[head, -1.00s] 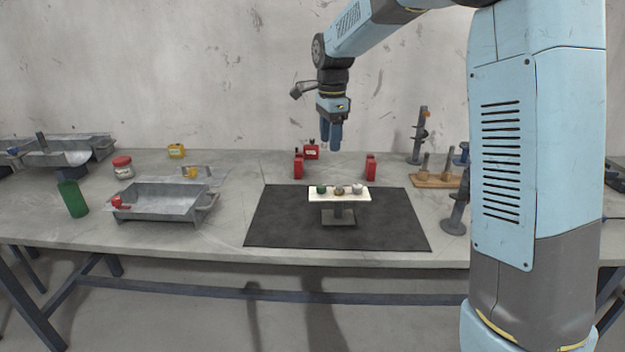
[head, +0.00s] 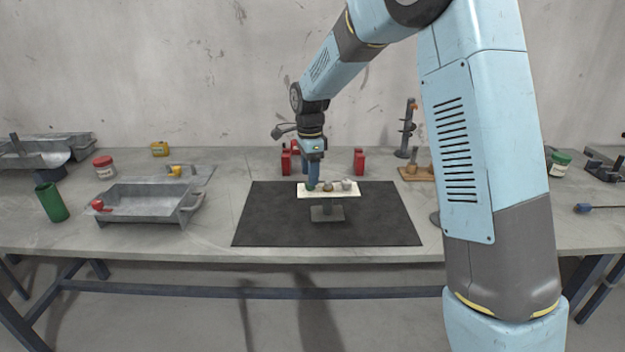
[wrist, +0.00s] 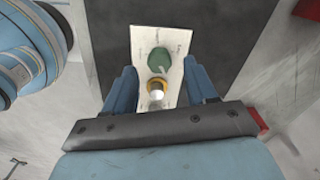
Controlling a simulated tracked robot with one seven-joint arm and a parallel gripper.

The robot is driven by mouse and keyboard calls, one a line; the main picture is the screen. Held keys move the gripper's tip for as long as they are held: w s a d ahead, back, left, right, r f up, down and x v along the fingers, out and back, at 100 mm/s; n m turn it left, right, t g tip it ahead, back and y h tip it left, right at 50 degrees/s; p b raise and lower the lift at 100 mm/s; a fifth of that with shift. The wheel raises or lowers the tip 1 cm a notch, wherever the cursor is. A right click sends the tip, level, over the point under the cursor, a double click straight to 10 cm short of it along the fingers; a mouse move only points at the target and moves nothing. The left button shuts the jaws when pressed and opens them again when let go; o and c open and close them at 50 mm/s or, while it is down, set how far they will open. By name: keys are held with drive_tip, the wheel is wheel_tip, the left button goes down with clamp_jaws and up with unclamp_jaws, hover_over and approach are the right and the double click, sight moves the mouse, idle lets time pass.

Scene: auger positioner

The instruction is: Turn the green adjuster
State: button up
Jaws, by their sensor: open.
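The green adjuster (head: 311,187) is the left one of three knobs on a white plate (head: 335,195), which stands on a grey pedestal. A brass-coloured knob (head: 328,187) is in the middle and a pale grey knob (head: 346,185) at the right. My gripper (head: 312,180) points down over the green adjuster, partly covering it in the head view. In the wrist view the green adjuster (wrist: 170,58) shows near the open fingertips (wrist: 160,66), with the brass knob (wrist: 157,84) between the fingers in the picture. I cannot tell whether a finger touches anything.
The pedestal stands on a dark mat (head: 270,220). Red blocks (head: 359,161) stand behind it. A metal tray (head: 150,203) and a green cylinder (head: 51,202) are at left; a wooden peg board (head: 415,174) is at right. The mat around the pedestal is clear.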

drive_tip(key=shift+f, duration=1.35)
